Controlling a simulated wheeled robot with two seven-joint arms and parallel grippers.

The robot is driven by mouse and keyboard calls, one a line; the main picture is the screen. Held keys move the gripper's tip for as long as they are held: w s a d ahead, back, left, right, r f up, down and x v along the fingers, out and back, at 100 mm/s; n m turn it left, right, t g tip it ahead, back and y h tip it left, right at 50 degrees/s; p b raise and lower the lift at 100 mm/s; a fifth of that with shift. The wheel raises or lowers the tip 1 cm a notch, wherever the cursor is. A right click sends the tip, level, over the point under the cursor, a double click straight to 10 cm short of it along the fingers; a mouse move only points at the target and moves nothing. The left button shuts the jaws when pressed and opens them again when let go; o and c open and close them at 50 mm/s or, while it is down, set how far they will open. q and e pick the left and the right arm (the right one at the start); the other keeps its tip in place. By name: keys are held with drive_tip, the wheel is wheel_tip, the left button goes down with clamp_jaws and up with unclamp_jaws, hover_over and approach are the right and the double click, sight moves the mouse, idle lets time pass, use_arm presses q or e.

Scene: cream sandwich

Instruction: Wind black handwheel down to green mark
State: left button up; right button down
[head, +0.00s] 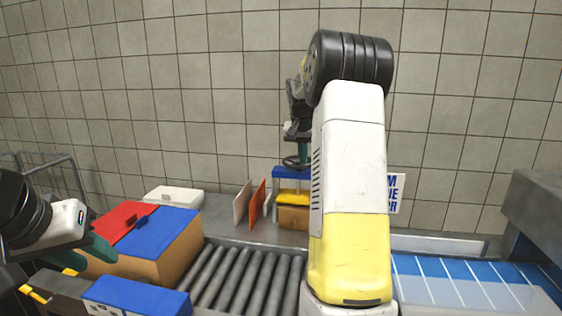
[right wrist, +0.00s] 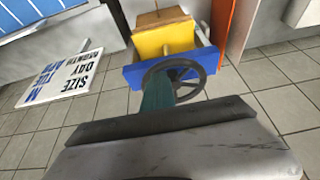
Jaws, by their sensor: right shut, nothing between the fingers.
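The black handwheel (head: 294,163) sits on top of a small press with a blue top (head: 283,173) and a yellow block (head: 292,196) below it. In the right wrist view the wheel (right wrist: 187,73) shows its rim and spokes. My right gripper (head: 302,152) is above the wheel, and its teal fingers are shut with nothing between them. In the right wrist view the fingertips (right wrist: 157,88) overlap the wheel's left side; I cannot tell whether they touch it. My left gripper (head: 98,249) is at the far left, its jaw opening unclear. I see no green mark.
A brown box with red (head: 118,221) and blue (head: 160,230) tops stands left of a roller conveyor (head: 245,275). An orange panel (head: 257,203) stands close left of the press. A lettered sign (head: 396,193) is right of my right arm, which hides part of the counter.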

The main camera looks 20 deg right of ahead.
sight(286, 162)
drive_tip(key=shift+a+f, duration=0.4)
drive_tip(key=shift+a, duration=0.1)
drive_tip(key=shift+w+a, duration=0.25)
drive_tip(key=shift+a, duration=0.25)
drive_tip(key=shift+w+a, duration=0.25)
drive_tip(key=shift+a, duration=0.2)
drive_tip(key=shift+w, duration=0.1)
drive_tip(key=shift+w+a, duration=0.6)
drive_tip(key=shift+w, duration=0.15)
drive_tip(key=shift+w, duration=0.15)
drive_tip(key=shift+w+a, duration=0.2)
drive_tip(key=shift+w, duration=0.7)
